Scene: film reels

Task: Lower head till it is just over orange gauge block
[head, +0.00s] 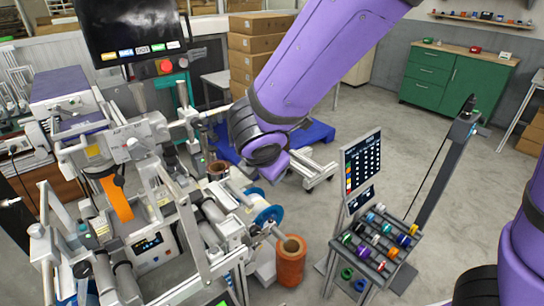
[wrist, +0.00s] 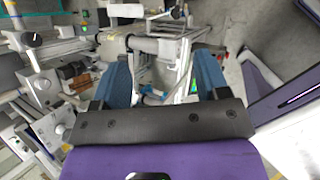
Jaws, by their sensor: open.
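My gripper (wrist: 164,62) is open in the wrist view, with two blue fingers apart and nothing seen held between them. White rollers and frame bars of the machine lie beyond the fingers. In the head view my purple arm reaches down over the machine's right side, and I cannot make out the fingers there. The machine (head: 150,215) carries an orange strip (head: 117,200) on its left part. I cannot pick out an orange gauge block for certain in either view. I cannot tell which machine part is the head.
A copper-orange roll (head: 290,265) stands at the machine's right. A blue-rimmed reel (head: 268,216) is beside it. A rack (head: 375,245) of coloured spools and a chart panel (head: 360,170) stand further right. Cartons (head: 250,65) are stacked behind.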

